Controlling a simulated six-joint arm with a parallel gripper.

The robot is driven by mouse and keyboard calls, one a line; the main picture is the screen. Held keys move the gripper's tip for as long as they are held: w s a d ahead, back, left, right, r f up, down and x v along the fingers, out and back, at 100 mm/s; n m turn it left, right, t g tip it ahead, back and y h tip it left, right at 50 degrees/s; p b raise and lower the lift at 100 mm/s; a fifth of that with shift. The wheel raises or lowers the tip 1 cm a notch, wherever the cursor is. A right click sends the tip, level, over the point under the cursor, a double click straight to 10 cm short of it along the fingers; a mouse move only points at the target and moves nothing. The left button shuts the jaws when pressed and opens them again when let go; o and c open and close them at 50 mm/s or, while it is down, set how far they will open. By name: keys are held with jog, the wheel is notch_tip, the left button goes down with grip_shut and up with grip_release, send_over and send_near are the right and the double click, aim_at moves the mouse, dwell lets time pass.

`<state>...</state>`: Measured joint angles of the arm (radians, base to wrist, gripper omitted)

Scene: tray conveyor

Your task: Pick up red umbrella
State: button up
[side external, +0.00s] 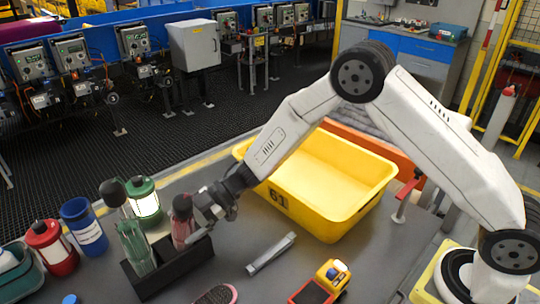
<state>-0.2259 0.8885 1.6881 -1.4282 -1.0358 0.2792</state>
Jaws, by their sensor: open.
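A reddish, upright item with a dark rounded top (183,228), which looks like the folded red umbrella, stands in the right part of a black open box (160,272) on the grey table. My gripper (205,218) is just to its right, tilted down towards it, with the jaws open. The fingers are small and dark here, and I cannot tell whether they touch the item or reach around it. The lower end of the item is hidden by the box wall.
A clear green-tinted bundle (136,248) shares the black box. A green lantern (144,202), blue canister (84,228) and red lantern (51,248) stand left. A yellow tote (330,228), grey bar (271,254) and toy truck (318,290) lie right.

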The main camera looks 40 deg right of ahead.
jog(key=shift+a, duration=0.2)
jog(key=shift+c, duration=0.2)
grip_shut()
jog(key=shift+r, duration=0.15)
dwell(0.4)
